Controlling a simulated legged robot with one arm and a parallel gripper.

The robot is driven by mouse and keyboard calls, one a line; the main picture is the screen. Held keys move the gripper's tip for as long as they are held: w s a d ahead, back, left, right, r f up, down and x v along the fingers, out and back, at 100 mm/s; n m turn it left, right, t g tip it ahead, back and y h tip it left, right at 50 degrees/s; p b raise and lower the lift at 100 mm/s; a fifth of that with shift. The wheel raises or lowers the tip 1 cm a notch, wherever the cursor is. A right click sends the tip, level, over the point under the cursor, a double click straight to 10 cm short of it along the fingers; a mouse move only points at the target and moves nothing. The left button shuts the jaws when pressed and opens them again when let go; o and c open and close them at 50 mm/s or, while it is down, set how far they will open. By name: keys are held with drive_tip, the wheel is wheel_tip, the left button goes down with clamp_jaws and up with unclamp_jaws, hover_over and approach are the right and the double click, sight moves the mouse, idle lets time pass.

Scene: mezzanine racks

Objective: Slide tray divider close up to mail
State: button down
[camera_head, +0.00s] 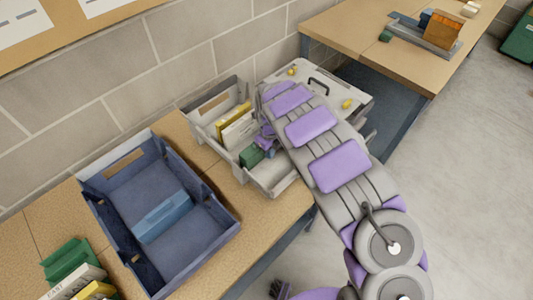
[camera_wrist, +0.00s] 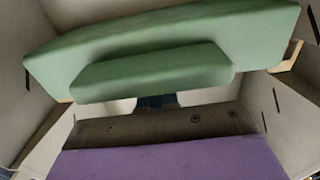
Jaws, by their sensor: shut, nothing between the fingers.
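The grey tray (camera_head: 190,120) stands on the bench against the wall. Upright mail (camera_head: 236,128), white with yellow pieces, fills part of its far left half. The green tray divider (camera_head: 251,156) stands across the tray on the near side of the mail. Any gap between them is hard to judge. In the wrist view the green divider (camera_wrist: 160,50) spans the tray between its side walls, with a thicker green ledge facing me. My gripper (camera_head: 267,143) is shut and empty, low inside the tray beside the divider. My arm hides part of the tray's right side.
A blue tray (camera_head: 218,239) with a light blue divider (camera_head: 163,217) stands at the left. Green and yellow mail (camera_head: 72,273) lies at the bottom left corner. A second table (camera_head: 400,55) holds an orange-brown box (camera_head: 441,31).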

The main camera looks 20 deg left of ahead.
drive_tip(key=shift+w+a+b, duration=0.15)
drive_tip(key=shift+a+b, duration=0.2)
drive_tip(key=shift+b, duration=0.05)
drive_tip(key=shift+w+a, duration=0.1)
drive_tip(key=shift+w+a, duration=0.1)
drive_tip(key=shift+a, duration=0.05)
drive_tip(key=shift+w+a+b, duration=0.25)
drive_tip(key=shift+a+b, duration=0.4)
drive_tip(key=shift+a, duration=0.25)
drive_tip(key=shift+w+a+b, duration=0.25)
drive_tip(key=shift+a+b, duration=0.05)
drive_tip(key=shift+a, duration=0.15)
drive_tip(key=shift+w+a, duration=0.25)
drive_tip(key=shift+a, duration=0.3)
drive_tip(key=shift+w+a, duration=0.2)
drive_tip(key=shift+a, duration=0.3)
idle(0.6)
drive_tip(key=shift+s+d+r, duration=0.1)
drive_tip(key=shift+d, duration=0.1)
drive_tip(key=shift+s+d, duration=0.2)
drive_tip(key=shift+d, duration=0.35)
